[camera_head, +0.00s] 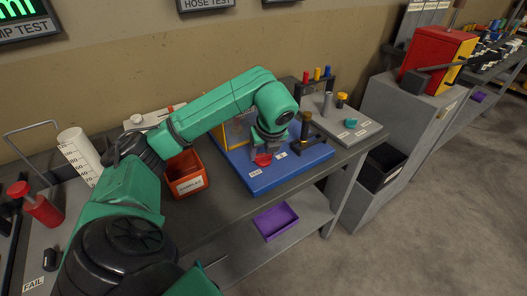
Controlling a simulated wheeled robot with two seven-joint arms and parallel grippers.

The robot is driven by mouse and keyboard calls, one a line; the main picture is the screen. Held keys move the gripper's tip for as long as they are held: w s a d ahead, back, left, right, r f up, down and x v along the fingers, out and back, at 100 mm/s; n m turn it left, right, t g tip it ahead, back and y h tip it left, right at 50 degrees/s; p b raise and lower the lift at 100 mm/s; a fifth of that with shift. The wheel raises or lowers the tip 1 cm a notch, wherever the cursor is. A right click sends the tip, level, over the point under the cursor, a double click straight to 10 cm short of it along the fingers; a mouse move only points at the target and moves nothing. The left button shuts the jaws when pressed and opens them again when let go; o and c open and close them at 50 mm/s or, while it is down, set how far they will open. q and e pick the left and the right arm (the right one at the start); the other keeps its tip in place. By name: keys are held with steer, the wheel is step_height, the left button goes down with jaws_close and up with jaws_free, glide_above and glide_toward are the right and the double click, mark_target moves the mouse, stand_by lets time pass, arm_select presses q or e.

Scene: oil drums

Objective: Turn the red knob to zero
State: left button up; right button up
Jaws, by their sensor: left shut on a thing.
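The red knob (263,160) sits low on the blue board (295,175) on the bench. My left arm reaches in from the left and bends down over the board. My left gripper (265,152) points down at the knob and is shut on it. The fingers hide part of the knob, and its pointer and any zero mark cannot be made out. Small white labels lie on the board near the knob. My right gripper is not in view.
An orange bin (187,183) stands left of the board. A purple tray (275,221) lies on the lower shelf. A grey plate with small fittings (345,128) is right of the board. A grey cabinet (405,120) stands farther right, with open floor before it.

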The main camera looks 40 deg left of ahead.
mark_target(264, 154)
arm_select(q)
steer(key=shift+r, duration=0.1)
stand_by(0.4)
steer(key=o, duration=1.4)
steer(key=v, duration=0.3)
steer(key=shift+r, duration=0.1)
steer(key=p+v, duration=0.6)
steer(key=v, duration=0.5)
steer(key=shift+d+r+p, duration=0.1)
steer(key=shift+p, duration=0.3)
